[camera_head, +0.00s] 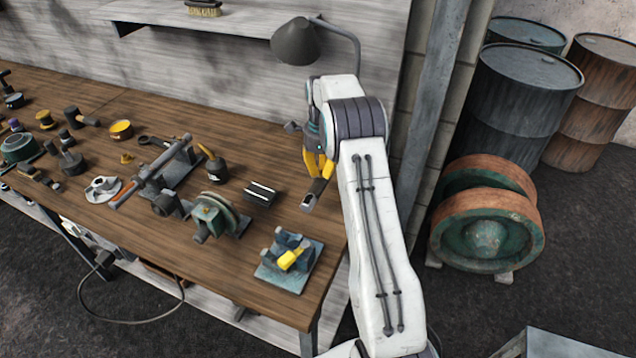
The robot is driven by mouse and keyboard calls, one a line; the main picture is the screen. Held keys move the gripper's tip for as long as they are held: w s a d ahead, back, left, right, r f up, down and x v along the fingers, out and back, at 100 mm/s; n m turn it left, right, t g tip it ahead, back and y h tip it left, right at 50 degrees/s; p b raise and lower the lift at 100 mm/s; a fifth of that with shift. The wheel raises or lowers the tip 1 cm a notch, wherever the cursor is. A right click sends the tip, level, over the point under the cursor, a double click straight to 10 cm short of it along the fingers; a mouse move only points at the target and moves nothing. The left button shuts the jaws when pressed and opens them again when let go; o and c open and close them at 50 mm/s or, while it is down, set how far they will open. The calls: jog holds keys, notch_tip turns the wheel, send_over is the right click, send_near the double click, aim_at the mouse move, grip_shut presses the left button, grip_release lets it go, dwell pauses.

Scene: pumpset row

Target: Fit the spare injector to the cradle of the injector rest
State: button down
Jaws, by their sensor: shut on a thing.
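My gripper (319,170) has yellow fingers and hangs above the right end of the workbench. It is shut on a small grey and brown piece, which looks like the spare injector (312,194) and points down and to the left. A blue-grey fixture that looks like the injector rest (272,270) stands at the bench's front right corner, a little below and left of my gripper in the picture. It has upright blocks on a flat plate, and a yellow piece (290,259) lies among them. The held piece is apart from this fixture. I cannot make out the cradle clearly.
A dark block with light strips (261,194), a round green-grey pump part (217,213) and an oil can (214,165) stand left of my gripper. A lamp (296,42) overhangs the bench at the back. Bare wood lies between the dark block and the fixture.

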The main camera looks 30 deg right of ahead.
jog(key=s+d+r+b, duration=0.2)
jog(key=s+d+r, duration=0.4)
jog(key=s+d, duration=0.1)
jog(key=shift+s+d+r, duration=0.15)
jog(key=shift+s+d, duration=0.05)
jog(key=shift+s, duration=0.3)
